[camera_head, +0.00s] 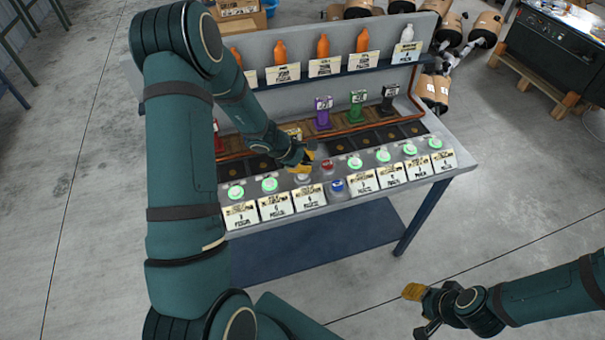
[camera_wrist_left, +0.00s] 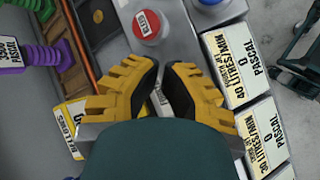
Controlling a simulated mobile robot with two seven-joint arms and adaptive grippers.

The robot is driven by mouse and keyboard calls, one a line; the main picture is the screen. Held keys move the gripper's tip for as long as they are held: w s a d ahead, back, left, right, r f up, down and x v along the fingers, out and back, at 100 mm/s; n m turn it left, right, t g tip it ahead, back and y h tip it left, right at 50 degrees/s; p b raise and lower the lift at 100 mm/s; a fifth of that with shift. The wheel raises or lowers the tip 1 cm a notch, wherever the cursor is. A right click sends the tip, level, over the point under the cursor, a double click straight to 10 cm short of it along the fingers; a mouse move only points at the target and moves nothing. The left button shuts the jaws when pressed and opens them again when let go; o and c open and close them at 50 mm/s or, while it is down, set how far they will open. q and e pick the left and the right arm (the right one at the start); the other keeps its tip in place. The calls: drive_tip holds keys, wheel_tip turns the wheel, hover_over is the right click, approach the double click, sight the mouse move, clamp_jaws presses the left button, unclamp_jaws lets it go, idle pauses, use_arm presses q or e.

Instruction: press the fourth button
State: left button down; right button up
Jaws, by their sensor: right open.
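A row of round buttons runs along the bench's front. At the left are green-lit buttons (camera_head: 236,192) (camera_head: 269,184), then a pale, partly covered one (camera_head: 303,177). A red button (camera_head: 327,164) and a blue button (camera_head: 337,186) sit mid-row. Several more green-lit buttons (camera_head: 355,162) continue right. My left gripper (camera_head: 310,157) is over the row, just left of the red button. In the left wrist view its yellow fingertips (camera_wrist_left: 162,66) nearly meet below the red button (camera_wrist_left: 148,25); contact cannot be told. My right gripper (camera_head: 410,305) is open, away from the bench at lower right.
White label cards (camera_head: 241,214) line the bench front. Behind the buttons stand purple (camera_head: 322,113), green (camera_head: 357,107) and black (camera_head: 387,100) bellows pieces. Orange bottles (camera_head: 322,47) stand on the back shelf. Cardboard-coloured cylinders (camera_head: 484,28) lie behind.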

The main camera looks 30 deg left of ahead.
use_arm(q)
drive_tip(key=shift+f, duration=0.1)
drive_tip(key=shift+f+b, duration=0.35)
drive_tip(key=shift+b, duration=0.35)
drive_tip(key=shift+f+b, duration=0.35)
drive_tip(key=shift+b, duration=0.1)
idle(0.5)
idle(0.3)
drive_tip(key=shift+r+p, duration=0.45)
drive_tip(key=shift+r, duration=0.3)
wheel_tip(320, 180, up, 5)
drive_tip(key=p, duration=0.3)
drive_tip(key=shift+p, duration=0.4)
